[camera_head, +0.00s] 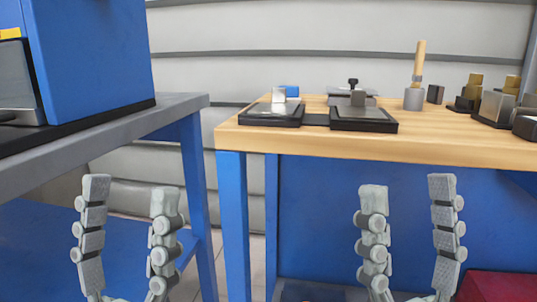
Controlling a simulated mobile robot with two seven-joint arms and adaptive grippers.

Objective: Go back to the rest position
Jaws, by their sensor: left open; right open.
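My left gripper (130,220) is in the lower left of the head view. Its two grey fingers point up, are spread apart and hold nothing. My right gripper (408,215) is in the lower right, also with its fingers pointing up, apart and empty. Both grippers appear in front of the tables and touch nothing that I can see. The lower parts of both grippers and the arms are cut off by the bottom edge of the picture.
A wooden table (300,140) with blue legs bears two dark trays (271,116) (364,120), a grey cup with a wooden-handled tool (414,98) and several small blocks. A grey bench (180,108) with a blue cabinet (95,50) stands left. A gap separates the tables.

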